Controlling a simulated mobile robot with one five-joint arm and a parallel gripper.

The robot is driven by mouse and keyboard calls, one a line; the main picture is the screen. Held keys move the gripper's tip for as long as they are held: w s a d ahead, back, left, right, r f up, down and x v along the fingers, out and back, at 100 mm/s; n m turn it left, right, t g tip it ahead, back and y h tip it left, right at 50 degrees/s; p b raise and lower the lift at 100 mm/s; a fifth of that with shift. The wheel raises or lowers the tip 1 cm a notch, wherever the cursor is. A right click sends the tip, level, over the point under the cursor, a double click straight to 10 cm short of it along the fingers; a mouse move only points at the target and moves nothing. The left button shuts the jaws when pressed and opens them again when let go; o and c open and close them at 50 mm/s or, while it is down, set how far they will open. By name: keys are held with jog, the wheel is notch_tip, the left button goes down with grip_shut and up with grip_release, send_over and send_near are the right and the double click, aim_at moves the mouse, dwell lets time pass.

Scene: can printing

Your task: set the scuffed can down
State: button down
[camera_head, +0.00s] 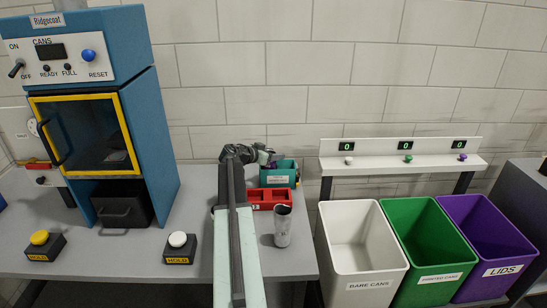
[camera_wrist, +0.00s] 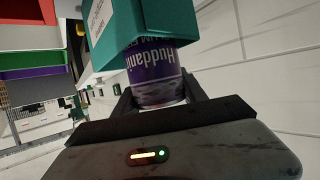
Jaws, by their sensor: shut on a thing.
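My gripper (camera_wrist: 157,98) is shut on a purple printed can (camera_wrist: 155,72), with one finger on each side of it. The can has a pale lower part and lettering beginning "Huddani". Its far end is hidden by a teal container (camera_wrist: 165,22); I cannot tell how deep it reaches in. In the head view my gripper (camera_head: 268,156) is over the back of the table, at the rim of the teal container (camera_head: 278,180). The held can is mostly hidden there. Whether it is scuffed is hard to make out.
A red tray (camera_head: 262,206) sits in front of the teal container, and a grey can (camera_head: 283,228) stands before it. The blue machine (camera_head: 160,130) is left, with a white hold button (camera_head: 178,240). White (camera_head: 362,262), green (camera_head: 425,258) and purple (camera_head: 485,240) bins stand right.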

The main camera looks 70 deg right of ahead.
jog(key=c, duration=0.6)
grip_release()
jog(key=shift+c, duration=0.2)
jog(key=shift+w+a+r+p, duration=0.1)
jog(key=shift+a+r+p, duration=0.15)
jog(key=shift+r+p, duration=0.15)
jog(key=p+v, duration=0.4)
jog(key=v, duration=0.7)
jog(key=shift+a, duration=0.2)
jog(key=shift+w+f, duration=0.1)
